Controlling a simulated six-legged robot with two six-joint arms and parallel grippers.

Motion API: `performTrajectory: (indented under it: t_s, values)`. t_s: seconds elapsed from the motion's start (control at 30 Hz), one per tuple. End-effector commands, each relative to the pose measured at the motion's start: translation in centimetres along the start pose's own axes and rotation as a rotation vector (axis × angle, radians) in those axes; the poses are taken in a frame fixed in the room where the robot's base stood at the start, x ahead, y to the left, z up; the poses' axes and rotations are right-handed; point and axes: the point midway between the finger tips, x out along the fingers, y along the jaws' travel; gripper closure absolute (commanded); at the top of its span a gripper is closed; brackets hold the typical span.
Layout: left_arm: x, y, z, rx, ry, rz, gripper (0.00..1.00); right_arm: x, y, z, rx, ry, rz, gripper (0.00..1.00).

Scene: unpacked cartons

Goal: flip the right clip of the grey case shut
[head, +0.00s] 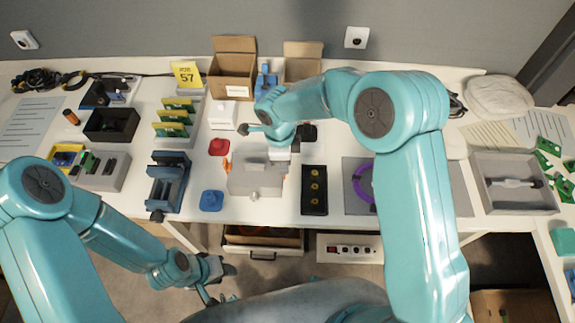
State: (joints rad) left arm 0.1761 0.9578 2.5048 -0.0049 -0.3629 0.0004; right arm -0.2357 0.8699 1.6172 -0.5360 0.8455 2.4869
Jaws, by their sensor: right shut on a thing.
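The grey case (256,182) lies on the white table at centre, in front of my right gripper. An orange clip (227,162) stands up at its left side. The right clip is mostly hidden at the case's far right, under my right gripper (281,158). That gripper reaches down at the case's back right part and is shut on the right clip; its fingertips are hard to see. My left gripper (218,284) hangs low in front of the table edge, away from the case, with its fingers apart and empty.
A red piece (218,147) and a blue piece (211,200) lie left of the case. A black tray (314,203) with yellow rings stands to the right, and a blue rack (169,182) to the left. An open drawer (262,252) is below the table edge.

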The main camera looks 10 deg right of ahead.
Motion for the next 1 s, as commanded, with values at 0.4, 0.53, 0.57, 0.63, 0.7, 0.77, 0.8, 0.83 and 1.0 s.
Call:
performTrajectory:
  t_s: [0.4,0.53,0.57,0.63,0.7,0.77,0.8,0.83,1.0]
  values:
    - [0.86,-0.31,-0.04,0.000,0.001,0.000,0.60,0.01,0.04,0.34,0.000,0.043,0.002,1.00]
    - [0.85,-0.31,-0.04,0.000,0.001,0.000,0.60,0.02,0.05,0.33,0.000,0.043,0.002,1.00]
    - [0.85,-0.31,-0.04,0.000,0.001,0.000,0.60,0.02,0.05,0.32,0.000,0.043,0.003,1.00]
    - [0.85,-0.31,-0.04,0.000,0.001,0.000,0.60,0.03,0.05,0.32,0.000,0.043,0.003,0.67]
    - [0.85,-0.31,-0.04,0.000,0.001,0.000,0.60,0.04,0.05,0.32,-0.001,0.043,0.003,0.45]
    - [0.85,-0.31,-0.03,0.000,0.000,0.000,0.60,0.04,0.05,0.32,-0.001,0.043,0.003,0.45]
    - [0.85,-0.31,-0.03,0.000,0.000,0.000,0.60,0.04,0.05,0.31,-0.001,0.043,0.003,0.45]
    - [0.85,-0.31,-0.03,0.000,0.000,0.000,0.60,0.03,0.05,0.31,0.000,0.043,0.003,0.45]
    - [0.87,-0.31,-0.03,0.000,0.000,0.000,0.60,-0.06,0.03,0.32,0.000,0.042,0.002,0.45]
